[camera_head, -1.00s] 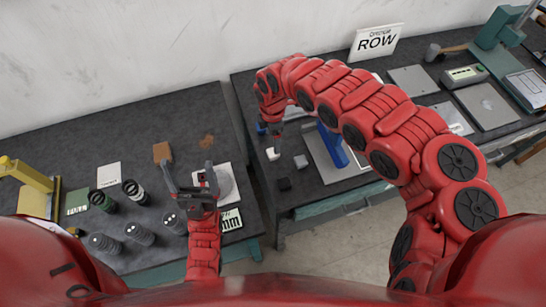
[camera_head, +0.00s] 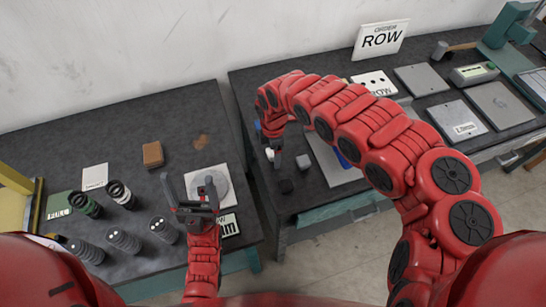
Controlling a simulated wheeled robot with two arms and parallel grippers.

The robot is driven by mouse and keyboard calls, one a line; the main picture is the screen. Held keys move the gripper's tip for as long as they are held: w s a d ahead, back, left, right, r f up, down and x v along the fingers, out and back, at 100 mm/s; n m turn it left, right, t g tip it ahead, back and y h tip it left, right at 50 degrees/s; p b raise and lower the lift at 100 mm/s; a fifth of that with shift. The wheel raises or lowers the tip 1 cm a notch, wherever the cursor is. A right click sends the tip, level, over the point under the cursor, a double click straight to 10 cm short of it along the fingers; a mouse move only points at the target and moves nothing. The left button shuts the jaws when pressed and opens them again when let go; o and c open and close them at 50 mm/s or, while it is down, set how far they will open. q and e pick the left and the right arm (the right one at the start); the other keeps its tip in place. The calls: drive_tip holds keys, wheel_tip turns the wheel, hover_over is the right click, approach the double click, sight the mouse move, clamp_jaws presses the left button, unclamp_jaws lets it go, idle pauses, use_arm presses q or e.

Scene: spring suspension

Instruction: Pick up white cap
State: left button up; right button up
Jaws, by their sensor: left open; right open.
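A small white block-like piece, which looks like the white cap (camera_head: 269,154), sits on the right-hand dark table near its left edge. It is partly hidden by my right gripper (camera_head: 277,161). My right gripper points down close beside it, open; I cannot tell whether it touches the piece. A grey cap (camera_head: 303,161) stands just right of the gripper, and a black cap (camera_head: 285,186) lies just below it in the picture. My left gripper (camera_head: 189,190) is open and empty, in front of a round grey disc on a white square plate (camera_head: 195,178) on the left table.
Several spring-like cylinders (camera_head: 118,194) stand on the left table, with a brown block (camera_head: 153,155) behind them. A blue part (camera_head: 342,158) is mostly hidden behind my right arm. A ROW sign (camera_head: 381,39) stands at the back. A gap separates the tables.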

drive_tip(key=shift+r, duration=0.1)
drive_tip(key=shift+c, duration=0.3)
clamp_jaws()
drive_tip(key=shift+r, duration=0.1)
